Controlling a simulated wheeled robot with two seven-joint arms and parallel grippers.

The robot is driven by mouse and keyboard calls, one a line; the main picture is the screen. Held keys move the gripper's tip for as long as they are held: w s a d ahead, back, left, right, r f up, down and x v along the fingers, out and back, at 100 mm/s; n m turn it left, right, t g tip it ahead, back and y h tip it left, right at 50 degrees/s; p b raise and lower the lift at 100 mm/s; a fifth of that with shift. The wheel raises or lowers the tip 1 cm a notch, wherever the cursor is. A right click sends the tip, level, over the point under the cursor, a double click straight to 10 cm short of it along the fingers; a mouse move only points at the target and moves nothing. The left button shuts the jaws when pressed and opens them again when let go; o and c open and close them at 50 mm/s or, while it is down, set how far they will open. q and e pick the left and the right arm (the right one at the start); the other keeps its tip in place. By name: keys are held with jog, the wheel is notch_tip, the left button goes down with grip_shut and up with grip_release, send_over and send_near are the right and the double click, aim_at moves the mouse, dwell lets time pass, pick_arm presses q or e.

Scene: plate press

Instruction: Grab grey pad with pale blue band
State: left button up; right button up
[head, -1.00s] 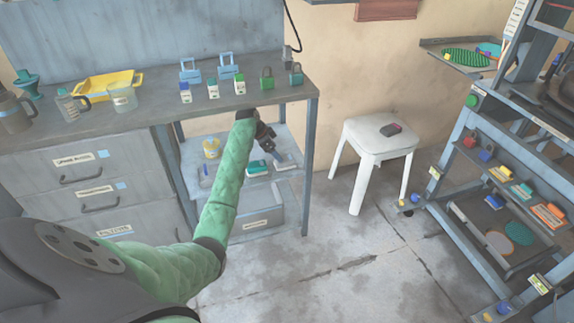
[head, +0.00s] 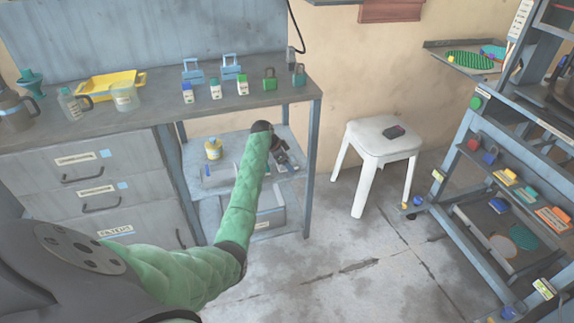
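My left arm reaches from the lower left to the lower shelf of the bench. My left gripper (head: 284,162), dark and small in view, is at the right part of that shelf, low over its surface. A pale grey flat thing (head: 289,169) shows partly beside the fingers. It may be the grey pad with the pale blue band, but its band cannot be made out. The fingers are too small and dark to tell open from shut. My forearm hides the middle of the shelf. My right gripper is not in view.
A yellow-topped jar (head: 213,149) stands on the lower shelf (head: 196,160), left of my forearm. The bench leg (head: 312,160) rises close to the right of my gripper. A rack with several pads stands at right.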

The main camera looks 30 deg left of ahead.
pick_arm(q)
jog(key=c, duration=1)
jog(key=shift+c, duration=0.4)
jog(key=shift+r, duration=0.15)
